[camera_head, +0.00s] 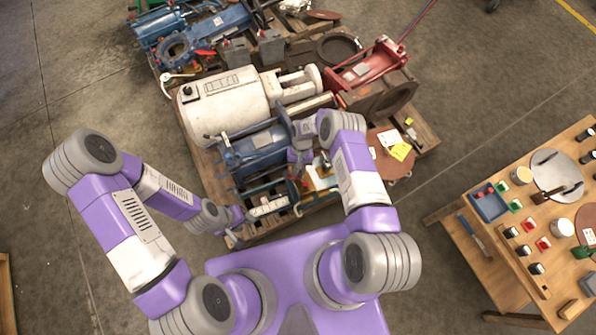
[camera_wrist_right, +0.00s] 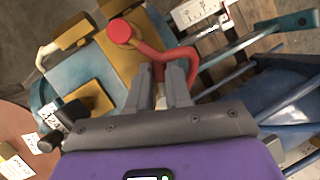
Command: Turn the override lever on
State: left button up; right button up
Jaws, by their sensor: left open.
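The override lever (camera_wrist_right: 120,31) appears to be the bent red handle with a round red knob in the right wrist view. It is mounted over a yellow-and-blue body (camera_wrist_right: 118,68). My right gripper's two grey fingers (camera_wrist_right: 160,82) reach to the bent red part, with red showing between them. I cannot tell whether they press on it. In the head view my right gripper (camera_head: 301,157) is low over the front of the pallet, and my arm hides most of the lever. My left gripper (camera_head: 241,214) is open near the pallet's front left corner, beside a white part.
A white tank (camera_head: 222,105), a blue motor (camera_head: 255,150) and a red frame (camera_head: 365,65) crowd the wooden pallet (camera_head: 425,135). A wooden table (camera_head: 492,262) with small parts stands at the right.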

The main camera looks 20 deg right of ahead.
jog(key=o, duration=0.4)
jog(key=shift+o, duration=0.2)
jog(key=p+v, duration=0.2)
jog(key=v, duration=0.5)
jog(key=shift+w+r, duration=0.2)
jog(key=shift+r, duration=0.05)
jog(key=shift+s+d, duration=0.1)
jog(key=s+a+r+t+y+p, duration=0.1)
jog(key=s+a+r+t+p, duration=0.1)
jog(key=s+r, duration=0.7)
jog(key=s+a+r+t+y+p, duration=0.1)
jog(key=s+a+r+t+p, duration=0.1)
jog(key=s+r+p, duration=0.3)
jog(key=s+a+r, duration=0.1)
jog(key=s+r, duration=0.3)
jog(key=s, duration=0.2)
jog(key=shift+s+t, duration=0.3)
jog(key=shift+s, duration=0.1)
